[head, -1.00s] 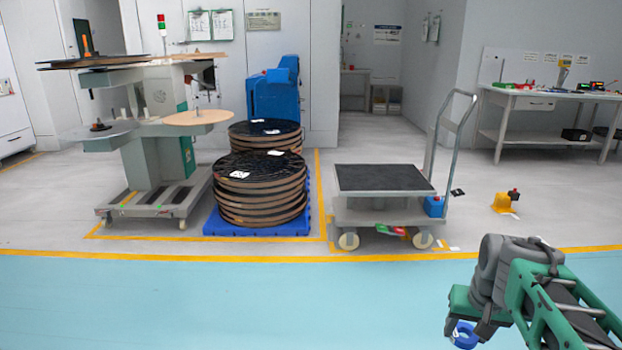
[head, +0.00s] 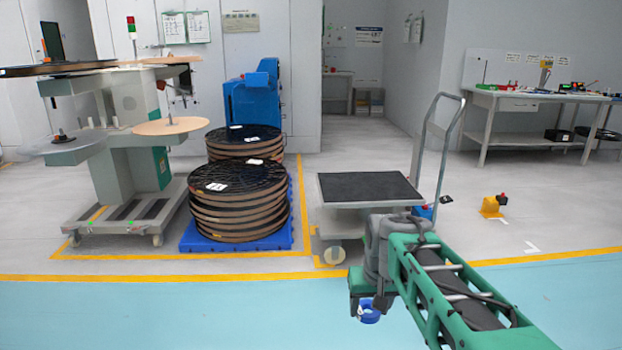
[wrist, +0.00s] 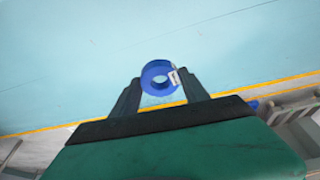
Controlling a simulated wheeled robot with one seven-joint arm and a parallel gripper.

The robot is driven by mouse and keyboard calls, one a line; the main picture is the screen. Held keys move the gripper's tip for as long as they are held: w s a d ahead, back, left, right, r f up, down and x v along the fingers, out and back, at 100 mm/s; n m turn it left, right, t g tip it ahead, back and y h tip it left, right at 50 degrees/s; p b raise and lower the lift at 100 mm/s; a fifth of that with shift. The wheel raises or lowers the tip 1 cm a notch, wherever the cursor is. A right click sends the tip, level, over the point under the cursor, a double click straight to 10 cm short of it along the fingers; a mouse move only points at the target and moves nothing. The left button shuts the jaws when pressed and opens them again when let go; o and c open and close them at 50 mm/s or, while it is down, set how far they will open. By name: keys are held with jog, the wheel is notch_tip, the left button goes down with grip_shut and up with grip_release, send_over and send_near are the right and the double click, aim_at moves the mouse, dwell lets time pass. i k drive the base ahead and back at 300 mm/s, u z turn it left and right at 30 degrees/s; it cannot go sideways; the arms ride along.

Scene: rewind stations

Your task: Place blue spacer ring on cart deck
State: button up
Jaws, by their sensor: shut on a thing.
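The blue spacer ring (head: 370,314) is held at the end of my arm, above the blue-green floor in the head view. My gripper (head: 366,305) is shut on it. In the wrist view the ring (wrist: 159,78) sits between the two dark fingers of my gripper (wrist: 160,88), with a small white label on its right side. The cart deck (head: 368,188) is a dark flat top on a grey cart with a tall handle. It is bare where it shows. The ring is in front of the cart and lower in the picture; my arm hides the cart's lower right part.
A blue pallet (head: 240,240) with stacked dark reels (head: 240,200) stands left of the cart. A grey-green rewind machine (head: 125,150) is farther left. A workbench (head: 535,105) stands at the back right. A small yellow item (head: 491,207) lies on the floor right of the cart.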

aim_at(352, 189)
jog(key=i, duration=3.65)
jog(key=u, duration=0.55)
